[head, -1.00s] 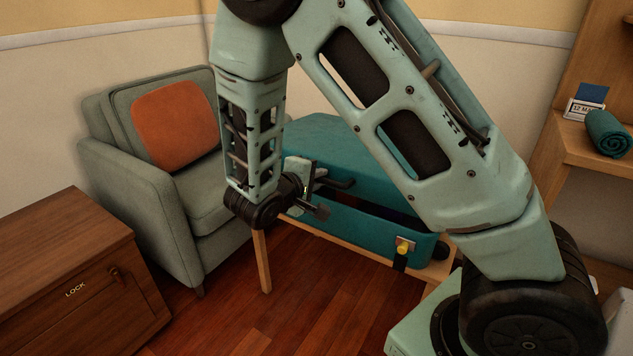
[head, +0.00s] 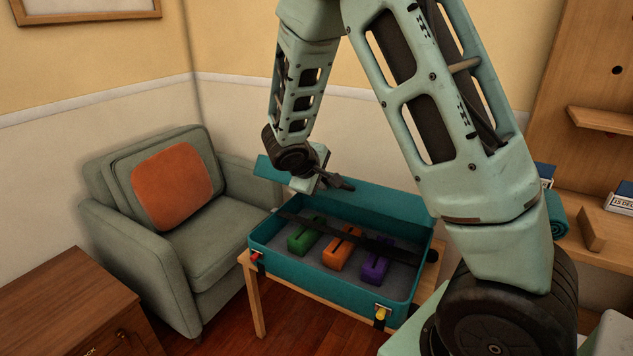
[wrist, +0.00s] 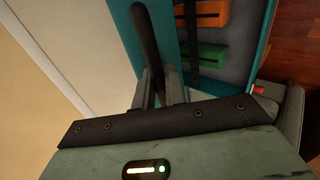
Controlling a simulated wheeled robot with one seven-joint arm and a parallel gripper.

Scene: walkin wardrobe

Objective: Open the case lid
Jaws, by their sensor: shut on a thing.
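The teal case (head: 330,293) stands on a small wooden table. Its lid (head: 385,200) is raised and tilted back, so the inside shows. A green block (head: 303,238), an orange block (head: 340,256) and a purple block (head: 375,268) lie inside under a dark strap. My gripper (head: 328,182) is at the lid, above the back left of the case. In the wrist view my gripper (wrist: 158,88) is shut on a dark bar, which looks like the lid handle (wrist: 146,35). The fingertips are partly hidden. A yellow latch (head: 381,314) and a red latch (head: 257,257) are on the case front.
A grey armchair (head: 205,245) with an orange cushion (head: 171,189) stands left of the table (head: 255,298). A wooden cabinet (head: 60,305) is at the front left. Shelves (head: 590,250) stand at the right. A wall is close behind the case.

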